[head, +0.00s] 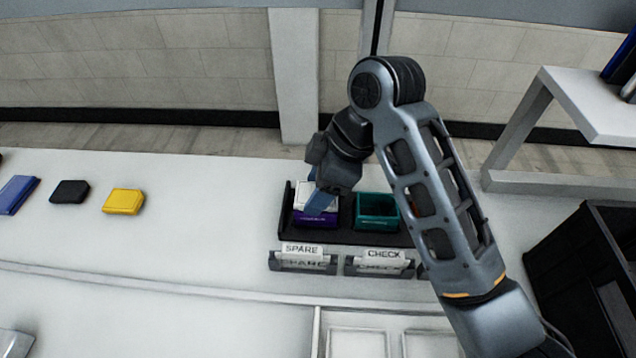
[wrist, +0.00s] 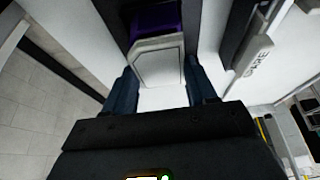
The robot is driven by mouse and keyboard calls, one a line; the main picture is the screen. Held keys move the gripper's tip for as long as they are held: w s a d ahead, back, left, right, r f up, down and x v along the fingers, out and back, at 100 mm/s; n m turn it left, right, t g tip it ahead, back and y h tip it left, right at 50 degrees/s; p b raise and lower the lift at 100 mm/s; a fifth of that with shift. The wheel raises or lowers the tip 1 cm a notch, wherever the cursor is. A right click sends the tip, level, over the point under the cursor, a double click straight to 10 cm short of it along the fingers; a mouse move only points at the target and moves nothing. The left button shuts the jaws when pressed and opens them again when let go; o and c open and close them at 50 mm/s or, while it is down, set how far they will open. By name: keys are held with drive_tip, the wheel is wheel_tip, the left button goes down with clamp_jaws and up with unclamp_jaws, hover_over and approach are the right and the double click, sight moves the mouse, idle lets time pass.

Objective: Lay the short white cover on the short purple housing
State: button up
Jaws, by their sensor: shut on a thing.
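The short purple housing (head: 315,219) sits in the left place of a dark pallet, above the SPARE label. The short white cover (head: 306,190) is at the top of this housing in the head view. My gripper (head: 318,200) is shut on the cover, with a blue finger in front of it. In the wrist view the cover (wrist: 158,66) lies between the two fingers of my gripper (wrist: 161,92), and part of the purple housing (wrist: 155,20) shows beyond it. I cannot tell whether the cover touches the housing or is slightly above it.
A teal open housing (head: 377,212) stands to the right in the pallet (head: 346,236), above the CHECK label (head: 384,254). Yellow (head: 123,201), black (head: 70,192) and blue (head: 16,194) pieces lie at the left. A black crate (head: 590,265) stands at the right. The table between is clear.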

drive_tip(key=shift+f, duration=0.25)
drive_tip(key=o, duration=1.1)
drive_tip(key=p+v, duration=0.1)
drive_tip(key=v, duration=0.6)
drive_tip(key=shift+d+r, duration=0.1)
drive_tip(key=shift+r, duration=0.1)
drive_tip(key=shift+d+r, duration=0.1)
drive_tip(key=shift+r, duration=0.05)
drive_tip(key=shift+s, duration=0.1)
